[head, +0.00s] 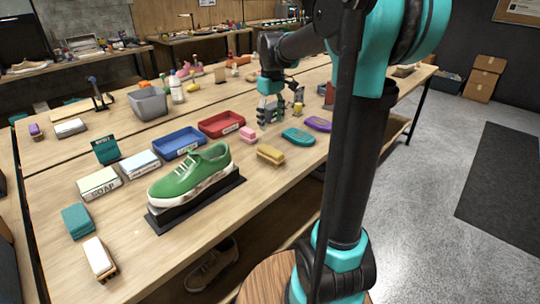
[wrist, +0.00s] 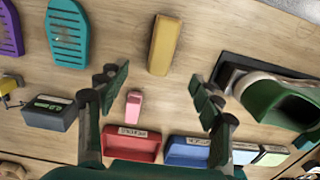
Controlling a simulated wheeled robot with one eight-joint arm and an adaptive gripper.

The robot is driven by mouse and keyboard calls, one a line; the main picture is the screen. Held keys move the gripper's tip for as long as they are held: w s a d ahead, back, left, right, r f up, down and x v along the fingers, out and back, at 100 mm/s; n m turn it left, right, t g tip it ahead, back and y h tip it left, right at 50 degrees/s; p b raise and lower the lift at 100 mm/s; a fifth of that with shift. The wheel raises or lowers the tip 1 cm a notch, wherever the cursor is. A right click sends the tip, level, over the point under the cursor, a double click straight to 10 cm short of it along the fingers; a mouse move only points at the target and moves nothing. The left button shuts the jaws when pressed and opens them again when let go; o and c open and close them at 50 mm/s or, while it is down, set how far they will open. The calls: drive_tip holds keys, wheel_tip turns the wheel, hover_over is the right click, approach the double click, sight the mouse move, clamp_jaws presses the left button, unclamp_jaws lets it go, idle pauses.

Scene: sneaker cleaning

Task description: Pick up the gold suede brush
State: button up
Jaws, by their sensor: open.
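The gold suede brush (head: 270,154) lies on the table to the right of the green sneaker (head: 192,172). In the wrist view the gold brush (wrist: 165,45) lies at the top centre, beyond my fingertips. My gripper (head: 270,113) is above the table, farther back than the brush in the head view.
A pink block (wrist: 133,104) sits near the red tray (wrist: 132,142) and the blue tray (wrist: 187,150). Teal (head: 298,136) and purple (head: 318,124) oval pieces lie right of the brush. The sneaker rests on a black stand (head: 195,207).

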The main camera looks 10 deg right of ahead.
hover_over(270, 149)
drive_tip(key=f, duration=0.7)
drive_tip(key=shift+d, duration=0.2)
drive_tip(key=shift+s+a+f, duration=0.1)
drive_tip(key=shift+f, duration=1.35)
drive_tip(key=shift+s+a+f, duration=0.1)
drive_tip(key=shift+f, duration=1.3)
drive_tip(key=shift+c, duration=0.4)
drive_tip(key=c, duration=1.3)
drive_tip(key=shift+r, duration=0.15)
wheel_tip(270, 149, up, 20)
drive_tip(key=shift+f, duration=0.1)
